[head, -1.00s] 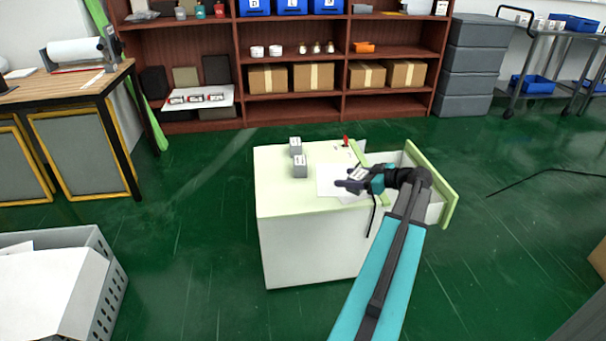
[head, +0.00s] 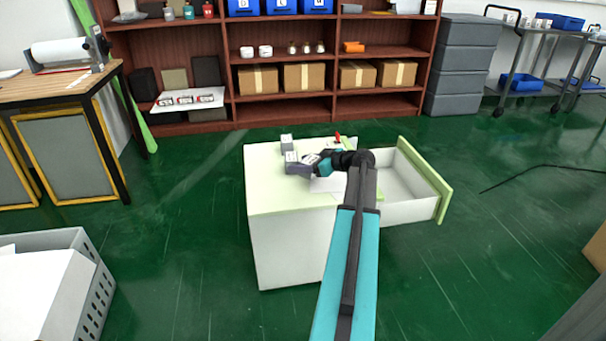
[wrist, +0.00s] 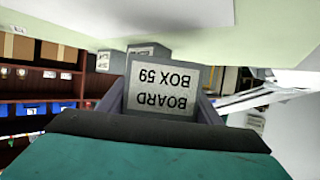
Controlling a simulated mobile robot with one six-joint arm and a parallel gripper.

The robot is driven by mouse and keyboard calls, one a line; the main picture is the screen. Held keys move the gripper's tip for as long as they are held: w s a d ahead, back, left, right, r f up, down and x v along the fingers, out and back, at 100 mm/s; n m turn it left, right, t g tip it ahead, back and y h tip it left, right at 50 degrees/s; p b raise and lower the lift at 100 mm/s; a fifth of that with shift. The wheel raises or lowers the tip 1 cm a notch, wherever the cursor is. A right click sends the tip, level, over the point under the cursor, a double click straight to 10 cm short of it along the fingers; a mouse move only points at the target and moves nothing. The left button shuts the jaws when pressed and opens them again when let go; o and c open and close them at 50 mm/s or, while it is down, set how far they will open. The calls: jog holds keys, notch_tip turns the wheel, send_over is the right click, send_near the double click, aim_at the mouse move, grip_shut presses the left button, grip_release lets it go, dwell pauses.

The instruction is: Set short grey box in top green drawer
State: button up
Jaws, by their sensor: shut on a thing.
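A short grey box labelled "BOARD BOX 59" (wrist: 160,90) is between the fingers of my gripper (wrist: 163,108), which is shut on it. In the head view the held box (head: 311,158) is just above the cabinet top, beside two other grey boxes, one at the back (head: 286,143) and one nearer (head: 291,158). My gripper (head: 304,166) partly hides the nearer one, and I cannot tell if they touch. The green-fronted drawer (head: 426,168) is pulled out to the right of the white cabinet (head: 290,240). Its visible inside is empty.
The pale green cabinet top (head: 270,188) has a white sheet and a small red object (head: 338,139) near its right side. A grey crate (head: 85,245) stands at lower left and a wooden table (head: 60,90) at left.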

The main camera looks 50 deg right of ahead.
aim_at(301, 178)
jog(key=shift+w, duration=0.3)
jog(key=shift+f+b, duration=0.9)
jog(key=shift+f, duration=0.85)
jog(key=shift+f, duration=0.15)
jog(key=o, duration=1.1)
jog(key=shift+o, duration=0.2)
jog(key=shift+r, duration=0.2)
jog(key=p+v, duration=0.3)
jog(key=v, duration=0.9)
